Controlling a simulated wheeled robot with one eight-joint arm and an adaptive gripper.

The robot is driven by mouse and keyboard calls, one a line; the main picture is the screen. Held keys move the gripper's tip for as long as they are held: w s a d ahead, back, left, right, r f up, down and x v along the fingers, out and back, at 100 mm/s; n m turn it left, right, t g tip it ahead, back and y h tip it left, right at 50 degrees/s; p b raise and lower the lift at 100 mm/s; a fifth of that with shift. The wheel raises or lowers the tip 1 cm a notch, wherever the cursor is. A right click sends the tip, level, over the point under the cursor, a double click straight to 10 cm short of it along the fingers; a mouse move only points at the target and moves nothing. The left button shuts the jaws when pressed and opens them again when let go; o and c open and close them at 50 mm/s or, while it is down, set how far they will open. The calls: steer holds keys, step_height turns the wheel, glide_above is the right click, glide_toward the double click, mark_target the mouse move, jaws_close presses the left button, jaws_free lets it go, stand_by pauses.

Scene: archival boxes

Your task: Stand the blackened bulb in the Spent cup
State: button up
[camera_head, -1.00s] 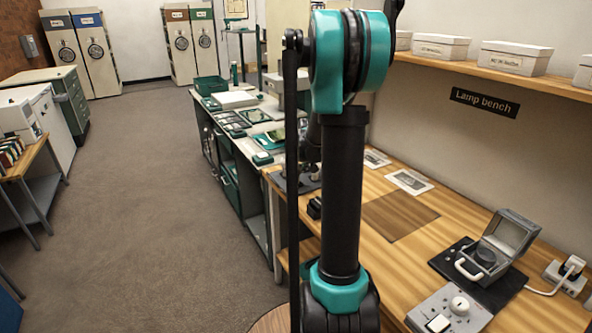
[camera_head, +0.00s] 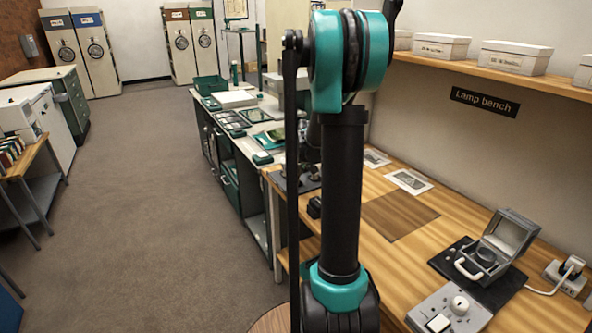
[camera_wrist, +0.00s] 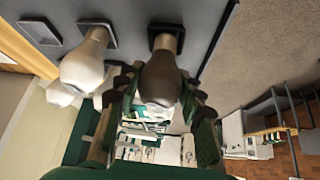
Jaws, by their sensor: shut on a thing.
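My gripper (camera_wrist: 155,110) is shut on a blackened bulb (camera_wrist: 162,78) in the wrist view, with one finger on each side of its dark glass. The bulb's tan base points to the top of the picture, over a square dark holder (camera_wrist: 157,30) on a grey surface. I cannot tell whether the base sits in that holder or just in front of it. No label reading Spent is legible, so I cannot tell which holder is the Spent cup. In the head view my arm hides the gripper and the bulb.
A pale bulb (camera_wrist: 85,68) stands close to the left of the held one at a second square holder (camera_wrist: 96,31). An empty-looking holder (camera_wrist: 40,34) lies further left. On the wooden bench (camera_head: 455,232) an open grey box (camera_head: 508,234) and a switch panel (camera_head: 452,312) stand right.

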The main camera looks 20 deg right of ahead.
steer(key=shift+f, duration=0.3)
steer(key=o, duration=0.9)
steer(key=shift+c, duration=0.2)
steer(key=v, duration=1.1)
stand_by(0.3)
